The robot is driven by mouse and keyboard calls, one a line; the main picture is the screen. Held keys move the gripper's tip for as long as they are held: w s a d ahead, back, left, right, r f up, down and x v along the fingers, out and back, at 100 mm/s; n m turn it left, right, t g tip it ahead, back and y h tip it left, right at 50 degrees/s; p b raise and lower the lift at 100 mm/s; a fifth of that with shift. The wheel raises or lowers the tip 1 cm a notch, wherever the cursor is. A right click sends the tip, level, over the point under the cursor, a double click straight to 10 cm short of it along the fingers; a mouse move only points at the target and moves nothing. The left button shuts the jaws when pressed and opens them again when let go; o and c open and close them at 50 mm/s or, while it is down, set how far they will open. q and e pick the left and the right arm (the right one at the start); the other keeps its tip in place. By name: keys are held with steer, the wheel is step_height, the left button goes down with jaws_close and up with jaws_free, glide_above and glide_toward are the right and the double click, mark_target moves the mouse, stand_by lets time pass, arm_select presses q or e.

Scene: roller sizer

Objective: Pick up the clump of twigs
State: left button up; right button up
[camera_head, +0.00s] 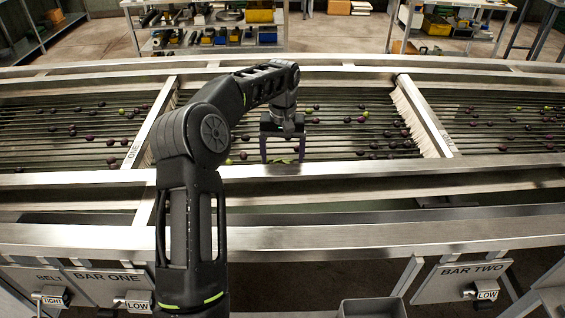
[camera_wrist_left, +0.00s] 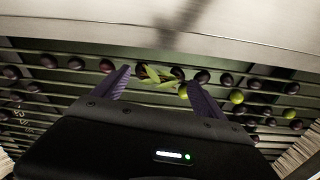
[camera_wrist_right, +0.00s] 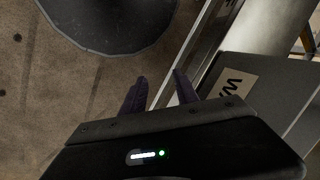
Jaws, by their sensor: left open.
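The clump of twigs (camera_wrist_left: 158,78), with slim yellow-green leaves, lies on the roller bars among dark olives. In the left wrist view it sits between the tips of my left gripper (camera_wrist_left: 157,84), close to the metal rail. In the head view, my left gripper (camera_head: 282,157) points down with its purple fingers apart, and a bit of the clump (camera_head: 285,161) shows low between them. The fingers are open and not closed on it. My right gripper (camera_wrist_right: 161,78) shows only in the right wrist view, its fingers apart with nothing between them.
Dark and green olives (camera_head: 90,138) lie scattered over the bars. White brush strips (camera_head: 409,122) divide the bed. A metal rail (camera_head: 400,168) runs along the near side. In the right wrist view, a dark round object (camera_wrist_right: 108,22) and a labelled panel (camera_wrist_right: 262,95) flank the gripper.

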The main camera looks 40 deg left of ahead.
mark_target(283, 160)
arm_select(q)
step_height(283, 160, down, 2)
steer(key=shift+c, duration=0.5)
steer(key=c, duration=1.3)
steer(key=shift+r, duration=0.15)
step_height(283, 160, up, 4)
steer(key=shift+w+r+b, duration=0.1)
steer(key=shift+r+b, duration=0.1)
steer(key=shift+b, duration=0.3)
step_height(283, 160, up, 4)
steer(key=p, duration=0.2)
steer(key=shift+r+p, duration=0.1)
steer(key=shift+p, duration=0.3)
steer(key=shift+r+p, duration=0.5)
steer(key=shift+r, duration=0.15)
